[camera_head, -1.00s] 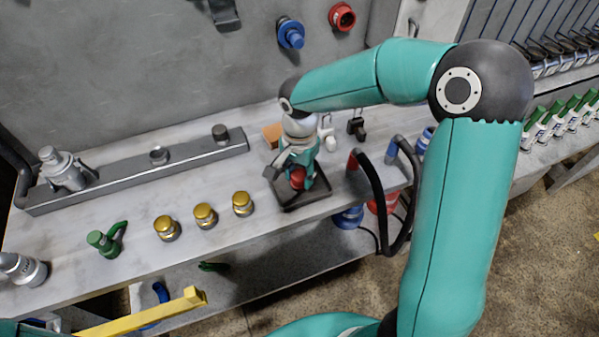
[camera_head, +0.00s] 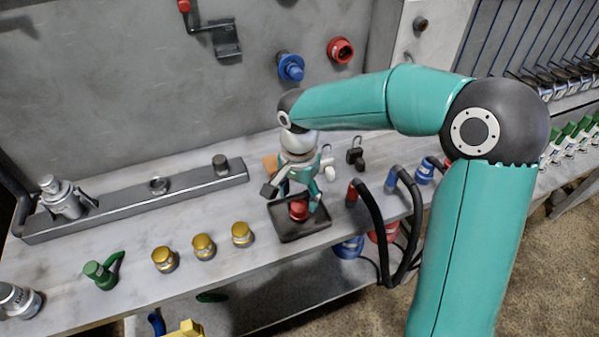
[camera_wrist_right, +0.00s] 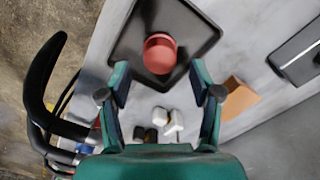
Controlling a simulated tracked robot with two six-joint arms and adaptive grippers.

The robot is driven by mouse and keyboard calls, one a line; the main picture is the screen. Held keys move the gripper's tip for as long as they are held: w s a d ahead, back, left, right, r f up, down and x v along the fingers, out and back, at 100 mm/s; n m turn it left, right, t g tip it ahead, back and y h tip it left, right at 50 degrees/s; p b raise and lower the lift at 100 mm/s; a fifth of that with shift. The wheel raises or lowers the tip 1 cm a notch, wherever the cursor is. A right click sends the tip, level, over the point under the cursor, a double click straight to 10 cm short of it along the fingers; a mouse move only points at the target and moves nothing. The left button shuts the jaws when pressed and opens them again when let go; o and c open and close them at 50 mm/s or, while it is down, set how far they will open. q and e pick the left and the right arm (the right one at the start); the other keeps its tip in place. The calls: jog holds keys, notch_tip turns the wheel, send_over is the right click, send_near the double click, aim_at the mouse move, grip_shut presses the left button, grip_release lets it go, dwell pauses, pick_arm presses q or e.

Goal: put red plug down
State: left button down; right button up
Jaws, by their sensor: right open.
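The red plug (camera_head: 298,210) stands in a shallow black tray (camera_head: 302,232) near the front edge of the bench. In the right wrist view the red plug (camera_wrist_right: 160,53) shows as a round red shape inside the dark tray (camera_wrist_right: 205,40). My right gripper (camera_head: 297,198) is above the tray with its fingers apart around the upper area of the plug. In the right wrist view my right gripper (camera_wrist_right: 160,85) is open, and the plug lies beyond the fingertips with nothing held between them. My left gripper is not in view.
Several gold caps (camera_head: 204,246) and a green plug (camera_head: 102,272) stand left of the tray. An orange block (camera_head: 271,166) and a black padlock (camera_head: 355,153) are behind it. Black hoses (camera_head: 380,240) curve over the bench edge at right. A blue socket (camera_head: 291,67) is on the wall.

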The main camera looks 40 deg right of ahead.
aim_at(299, 205)
notch_tip(299, 205, up, 8)
jog(key=shift+r, duration=0.15)
dwell(0.6)
